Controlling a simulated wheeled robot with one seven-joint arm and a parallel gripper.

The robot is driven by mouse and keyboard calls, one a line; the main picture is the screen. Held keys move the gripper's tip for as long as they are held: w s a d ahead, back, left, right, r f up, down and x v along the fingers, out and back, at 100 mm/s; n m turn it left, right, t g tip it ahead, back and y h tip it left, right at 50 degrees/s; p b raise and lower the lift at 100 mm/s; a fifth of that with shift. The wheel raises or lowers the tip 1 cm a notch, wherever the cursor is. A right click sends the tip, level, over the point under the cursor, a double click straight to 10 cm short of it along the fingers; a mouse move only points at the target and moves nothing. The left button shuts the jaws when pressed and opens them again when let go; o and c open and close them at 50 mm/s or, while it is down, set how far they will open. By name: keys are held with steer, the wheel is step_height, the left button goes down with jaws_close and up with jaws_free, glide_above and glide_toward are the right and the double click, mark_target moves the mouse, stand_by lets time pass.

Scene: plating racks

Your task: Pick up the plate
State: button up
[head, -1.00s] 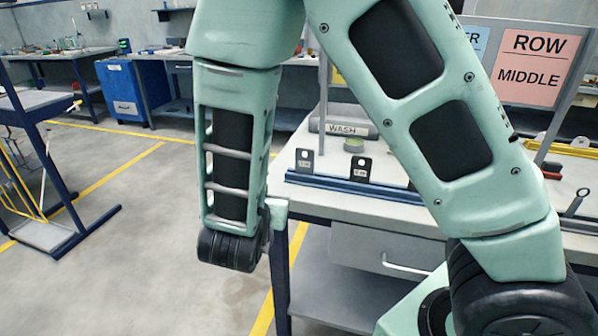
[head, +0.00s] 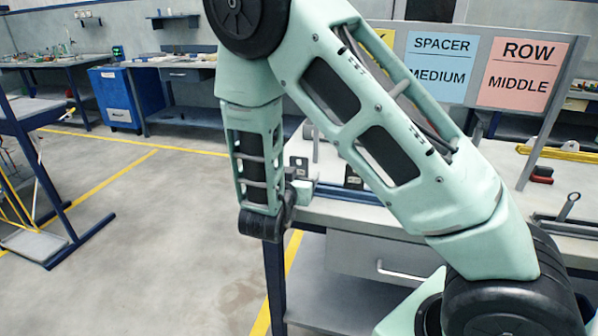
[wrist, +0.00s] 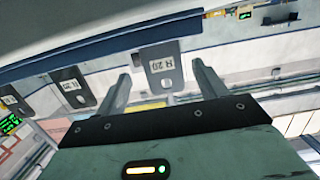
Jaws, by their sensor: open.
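A small grey plate (wrist: 163,76) with a hole and a printed label, which looks like "20", shows in the wrist view. It appears between the two fingers of my gripper (wrist: 160,70), which are spread apart and not touching it. Two more labelled plates, a nearer one (wrist: 73,90) and one at the edge (wrist: 12,101), stand to the left. All line up along a blue rail (wrist: 110,45). In the head view, my gripper (head: 301,190) is at the table's left end, by the blue rail (head: 335,192); its fingers are not clear there. A dark plate (head: 353,177) stands on the rail, partly covered by my arm.
The work table (head: 400,218) has a drawer (head: 360,262) below. A sign board with a blue "SPACER MEDIUM" card (head: 437,62) and a pink "ROW MIDDLE" card (head: 520,72) rises behind it. Tools lie at the right. The floor (head: 150,240) to the left is open.

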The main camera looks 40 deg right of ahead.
mark_target(299, 169)
steer(key=shift+p+x, duration=0.45)
steer(key=shift+x, duration=2.25)
steer(key=shift+w+a+r, duration=0.1)
steer(key=shift+w+r, duration=0.05)
steer(key=c, duration=1.2)
